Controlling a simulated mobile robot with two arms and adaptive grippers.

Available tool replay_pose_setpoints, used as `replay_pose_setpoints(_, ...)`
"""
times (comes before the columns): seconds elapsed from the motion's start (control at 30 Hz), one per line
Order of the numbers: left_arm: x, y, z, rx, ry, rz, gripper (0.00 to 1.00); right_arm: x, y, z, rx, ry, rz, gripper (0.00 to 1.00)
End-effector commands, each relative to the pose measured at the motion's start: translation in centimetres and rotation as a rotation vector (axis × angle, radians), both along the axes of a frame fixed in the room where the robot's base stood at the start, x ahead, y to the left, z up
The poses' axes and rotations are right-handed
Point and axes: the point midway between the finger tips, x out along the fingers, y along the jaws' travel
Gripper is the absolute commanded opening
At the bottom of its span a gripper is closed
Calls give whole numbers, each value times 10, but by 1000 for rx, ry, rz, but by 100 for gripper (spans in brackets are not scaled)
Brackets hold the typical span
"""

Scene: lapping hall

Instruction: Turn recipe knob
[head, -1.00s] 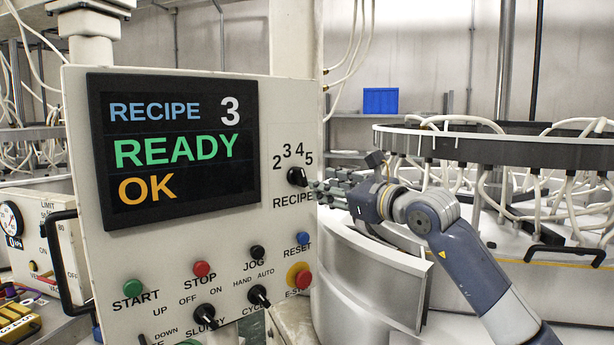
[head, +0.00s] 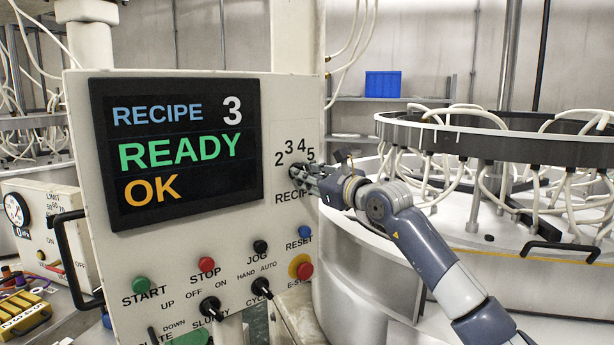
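The recipe knob (head: 295,171) is a small black knob on the light control panel (head: 230,225), below the numbers 2 to 5 and above the word RECIPE. Only a little of it shows, as my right gripper (head: 305,177) covers most of it. The gripper's fingertips are at the knob, coming from the right; I cannot tell whether they are closed on it. The panel's display (head: 180,148) reads RECIPE 3, READY and OK. My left gripper is not in the head view.
Below the knob are a blue RESET button (head: 305,231), a red emergency stop (head: 304,270) on yellow, and JOG and SLURRY switches. A large round machine with white hoses (head: 480,140) stands at the right. A black handle (head: 70,255) sticks out at the panel's left edge.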

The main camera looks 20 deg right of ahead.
Motion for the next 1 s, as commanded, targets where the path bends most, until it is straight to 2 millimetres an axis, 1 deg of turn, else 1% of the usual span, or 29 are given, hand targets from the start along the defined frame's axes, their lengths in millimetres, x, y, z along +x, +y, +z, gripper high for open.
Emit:
replay_pose_setpoints(0.27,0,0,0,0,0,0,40,0,0,0,2,2,0,0)
replay_pose_setpoints(0.47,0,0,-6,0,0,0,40,0,1,-2,38,16,1,0)
replay_pose_setpoints(0.67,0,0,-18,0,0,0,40,0,1,-4,143,55,1,0)
replay_pose_setpoints(1.0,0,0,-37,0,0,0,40,0,2,-3,394,151,1,0)
